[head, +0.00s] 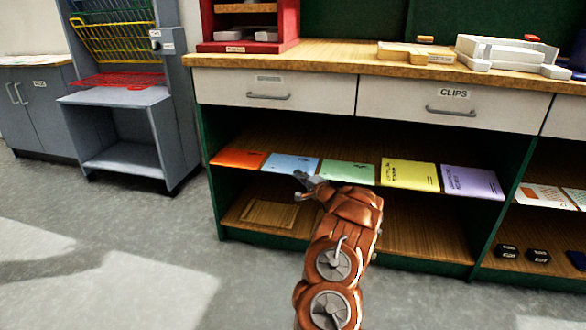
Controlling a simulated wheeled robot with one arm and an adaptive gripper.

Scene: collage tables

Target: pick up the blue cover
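The blue cover (287,163) is a flat light-blue sheet on the middle shelf of the green cabinet. It lies between an orange cover (238,158) on its left and a green cover (347,172) on its right. My gripper (299,185) is just in front of and below the blue cover's front edge in the picture. Its fingers look parted, with nothing visible between them. I cannot tell whether it touches the cover or the shelf edge. My copper-coloured arm hides part of the shelves on the right.
A yellow cover (409,175) and a purple cover (472,182) continue the row. A wooden board (268,214) lies on the lower shelf. White drawers (270,91) sit above the opening. A grey stand (128,150) is at the left. The grey floor (130,240) in front is clear.

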